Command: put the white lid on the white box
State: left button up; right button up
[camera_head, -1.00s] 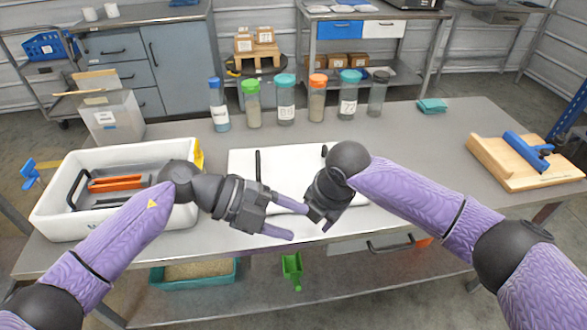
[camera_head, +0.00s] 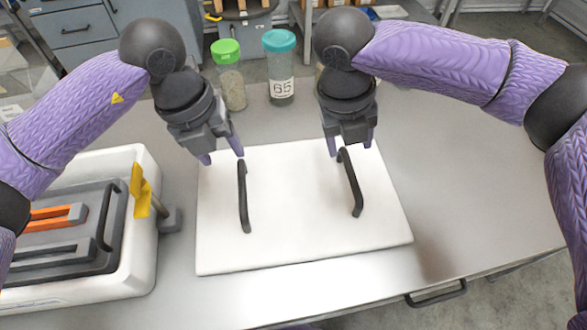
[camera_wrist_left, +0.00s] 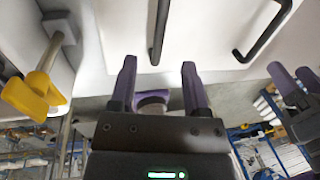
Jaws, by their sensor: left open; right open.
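The white lid (camera_head: 300,235) lies flat on the grey table, with two black bar handles. The white box (camera_head: 142,265) stands to its left, open on top, with a grey insert and orange parts inside. My left gripper (camera_head: 222,158) is open above the lid's far left edge, near the far end of the left handle (camera_head: 243,197). In the left wrist view, that handle (camera_wrist_left: 159,32) lies ahead of the open fingers (camera_wrist_left: 158,75). My right gripper (camera_head: 351,148) is open over the far end of the right handle (camera_head: 350,183). Neither gripper holds anything.
A yellow clip (camera_head: 140,190) sits on the box's right side, beside a grey fitting. A green-capped jar (camera_head: 230,78) and a teal-capped jar (camera_head: 280,70) stand behind the grippers. The table right of the lid is clear.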

aim_at(240, 183)
pick_arm(q)
jog(key=f, duration=0.3)
jog(key=d+f, duration=0.1)
jog(key=f, duration=0.2)
jog(key=d+f, duration=0.1)
jog(key=f, duration=0.2)
jog(key=shift+s+f, duration=0.2)
jog(key=shift+f, duration=0.05)
pick_arm(e)
jog(key=f, duration=0.3)
jog(key=d+f, duration=0.1)
jog(key=f, duration=0.2)
jog(key=d+f, duration=0.1)
jog(key=f, duration=0.2)
jog(key=shift+s+f, duration=0.2)
jog(key=shift+f, duration=0.05)
pick_arm(q)
grip_shut()
pick_arm(e)
grip_shut()
